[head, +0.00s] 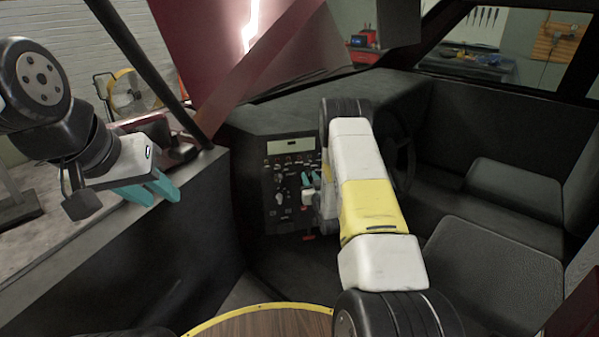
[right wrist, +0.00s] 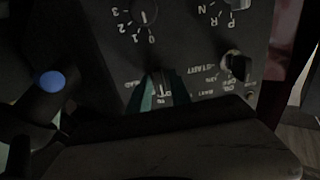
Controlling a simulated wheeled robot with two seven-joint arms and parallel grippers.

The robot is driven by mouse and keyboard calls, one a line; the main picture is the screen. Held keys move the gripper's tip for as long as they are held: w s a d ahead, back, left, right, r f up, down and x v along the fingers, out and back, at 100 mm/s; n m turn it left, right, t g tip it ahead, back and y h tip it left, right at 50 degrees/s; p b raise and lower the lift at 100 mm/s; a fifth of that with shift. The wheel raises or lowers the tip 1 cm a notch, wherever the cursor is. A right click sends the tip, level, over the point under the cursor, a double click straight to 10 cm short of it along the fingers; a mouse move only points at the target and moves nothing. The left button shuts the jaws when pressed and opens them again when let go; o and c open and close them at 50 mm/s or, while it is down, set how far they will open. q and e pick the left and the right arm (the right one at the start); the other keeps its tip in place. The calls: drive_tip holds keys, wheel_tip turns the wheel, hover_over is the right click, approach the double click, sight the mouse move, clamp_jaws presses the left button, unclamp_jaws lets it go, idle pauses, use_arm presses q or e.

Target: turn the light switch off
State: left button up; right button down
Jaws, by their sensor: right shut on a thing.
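The dashboard control panel (head: 288,195) is black with several knobs and dials. My right gripper (head: 309,182) reaches its lower right part, and my right arm hides what lies behind it. In the right wrist view, the teal fingers of my right gripper (right wrist: 160,90) are shut on a small dark switch knob (right wrist: 161,84). Upside-down letters that seem to read HEAD and OFF are printed around it. The exact position of the knob is hard to read between the fingers. My left gripper (head: 157,191) is open and empty above the door sill at the left.
A blue-tipped lever (right wrist: 50,82) is at the left. A steering wheel (head: 401,160) and seats (head: 490,275) are to the right.

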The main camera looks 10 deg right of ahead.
idle(0.3)
drive_tip(key=c, duration=1.5)
unclamp_jaws()
drive_tip(key=shift+s, duration=0.15)
drive_tip(key=s, duration=0.7)
drive_tip(key=shift+s+d, duration=0.2)
drive_tip(key=shift+s, duration=0.1)
